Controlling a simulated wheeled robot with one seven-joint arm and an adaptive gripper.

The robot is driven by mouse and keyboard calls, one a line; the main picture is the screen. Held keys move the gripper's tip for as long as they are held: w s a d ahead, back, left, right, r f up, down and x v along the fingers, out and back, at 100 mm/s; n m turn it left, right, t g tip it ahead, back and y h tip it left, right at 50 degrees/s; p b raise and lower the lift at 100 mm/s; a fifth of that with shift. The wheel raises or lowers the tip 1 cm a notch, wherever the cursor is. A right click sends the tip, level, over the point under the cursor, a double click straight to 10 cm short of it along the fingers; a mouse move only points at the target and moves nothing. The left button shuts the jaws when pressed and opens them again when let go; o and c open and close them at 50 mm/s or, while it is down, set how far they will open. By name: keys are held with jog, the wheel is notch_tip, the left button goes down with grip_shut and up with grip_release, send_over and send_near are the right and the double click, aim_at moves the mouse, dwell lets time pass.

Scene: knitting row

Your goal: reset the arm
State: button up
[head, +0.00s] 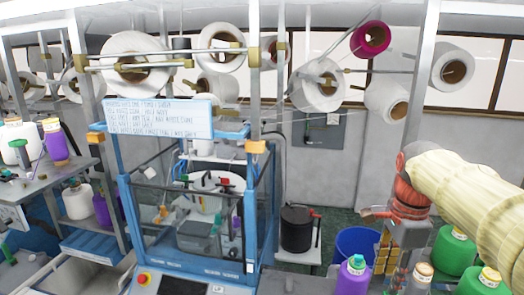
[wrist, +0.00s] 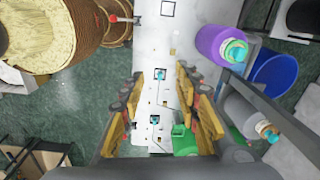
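My arm enters from the right in the head view, with a cream sleeve and a dark, orange-red wrist. My gripper (head: 386,262) hangs down from it, beside the blue bin. In the wrist view my gripper (wrist: 160,85) shows two fingers with yellow pads, well apart and with nothing clasped between them. Beyond the gap lies a white panel (wrist: 150,50) with small teal parts. A green item (wrist: 184,141) shows close to the right finger; I cannot tell if they touch.
A blue bin (head: 357,242) and a dark canister (head: 297,229) stand left of my gripper. A purple cone (head: 353,275) and green cones (head: 453,250) stand near it. The blue-framed knitting machine (head: 200,215) is farther left. Yarn spools (head: 318,85) hang above. Green floor (wrist: 75,120) shows left of my fingers.

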jog(key=s+a+f+n+t+b, duration=0.1)
jog(key=s+a+f+n+b, duration=0.2)
jog(key=f, duration=0.6)
jog(key=s+a+f+n+t+b, duration=0.2)
jog(key=s+a+f+n+b, duration=0.1)
jog(key=s+f+n+b, duration=0.4)
jog(key=s+a+f+n+t+b, duration=0.2)
jog(key=s+f+n+b, duration=0.4)
jog(key=f, duration=0.5)
jog(key=a+n+b, duration=0.1)
jog(key=n+b, duration=0.1)
jog(key=shift+n+b, duration=0.3)
jog(key=shift+b, duration=0.05)
